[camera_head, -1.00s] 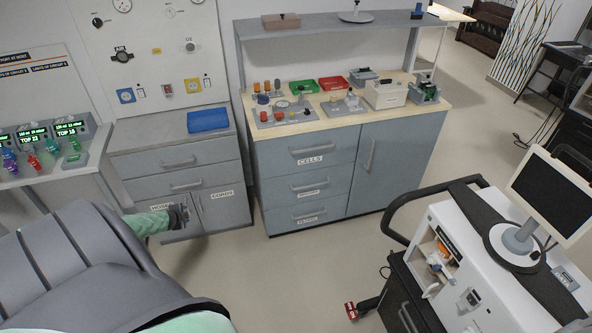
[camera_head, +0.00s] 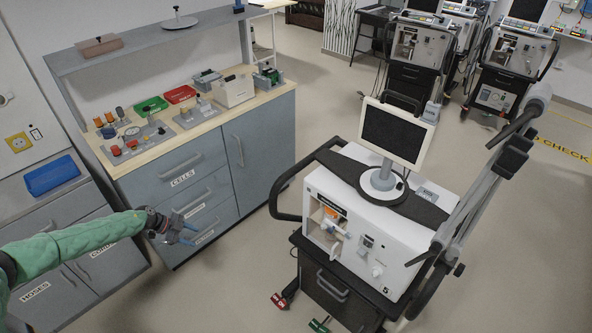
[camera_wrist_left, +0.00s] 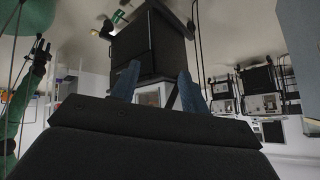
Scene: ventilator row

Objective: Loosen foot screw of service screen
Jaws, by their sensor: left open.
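The service screen (camera_head: 392,137) is a dark panel in a white frame, upright on a grey post. Its round foot (camera_head: 381,186) rests on top of the white ventilator (camera_head: 345,232) numbered 5. No foot screw can be made out at this size. My left gripper (camera_head: 186,236) is open and empty, left of the ventilator and well apart from it, in front of the drawer cabinet. Its two blue-grey fingers also show in the left wrist view (camera_wrist_left: 158,85), with the inverted cart beyond them. A green-sleeved arm (camera_wrist_left: 14,120) shows at the left there; its gripper's state is unclear.
The ventilator's black handle (camera_head: 283,198) sticks out toward my left gripper. The cabinet (camera_head: 185,180) with a loaded worktop stands behind left. A jointed grey arm (camera_head: 478,200) rises at the ventilator's right. More ventilators (camera_head: 420,50) stand at the back. Clear floor lies between.

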